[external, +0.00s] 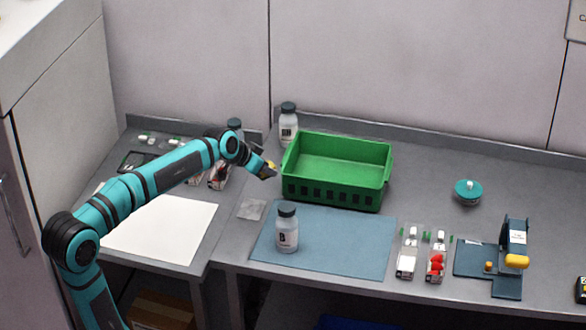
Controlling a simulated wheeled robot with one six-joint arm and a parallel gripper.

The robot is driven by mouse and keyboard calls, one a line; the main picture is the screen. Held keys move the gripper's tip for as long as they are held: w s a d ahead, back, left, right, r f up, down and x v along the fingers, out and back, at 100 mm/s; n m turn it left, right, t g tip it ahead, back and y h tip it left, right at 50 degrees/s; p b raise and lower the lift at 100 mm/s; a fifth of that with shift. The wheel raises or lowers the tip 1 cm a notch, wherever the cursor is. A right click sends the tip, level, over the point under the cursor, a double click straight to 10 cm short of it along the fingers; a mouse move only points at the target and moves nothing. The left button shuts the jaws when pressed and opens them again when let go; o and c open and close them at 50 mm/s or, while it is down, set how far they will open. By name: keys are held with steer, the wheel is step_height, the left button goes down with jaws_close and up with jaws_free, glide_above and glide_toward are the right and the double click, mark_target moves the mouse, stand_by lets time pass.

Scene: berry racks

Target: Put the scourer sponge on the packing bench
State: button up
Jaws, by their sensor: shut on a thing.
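My gripper (262,173) is shut on a small yellow thing with a dark part, which I take to be the scourer sponge (270,165). Much of it is hidden by the fingers. The gripper appears raised, just left of the green crate in the picture; its exact height cannot be told. Two grey worktops meet near here: a left one with a white sheet (160,228) and a larger right one (440,205) with a blue mat (345,245). Nothing shows which one is named the packing bench.
An empty green crate (335,193) stands beside the gripper. White bottles stand on the mat (287,230) and behind the crate (288,125). Clear punnets (407,255), a teal round object (468,191) and a blue stand (510,260) are at right. Bare worktop lies behind the punnets.

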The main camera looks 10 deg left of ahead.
steer(key=s+d+m+g+h, duration=0.15)
steer(key=s+d, duration=0.25)
steer(key=d, duration=0.4)
steer(key=s+d+m+g, duration=0.15)
steer(key=s+d, duration=0.25)
steer(key=d, duration=0.4)
steer(key=s+d+m+h, duration=0.1)
steer(key=s+d+m, duration=0.2)
steer(key=s+d, duration=0.35)
steer(key=d+f, duration=0.1)
steer(key=d, duration=0.2)
steer(key=d+f, duration=0.2)
steer(key=d, duration=0.1)
steer(key=d+f, duration=0.2)
steer(key=d, duration=0.1)
steer(key=shift+s+d, duration=0.35)
steer(key=shift+d, duration=0.05)
steer(key=shift+f, duration=3.1)
steer(key=shift+f+g, duration=0.3)
steer(key=shift+f, duration=0.1)
steer(key=o, duration=1.1)
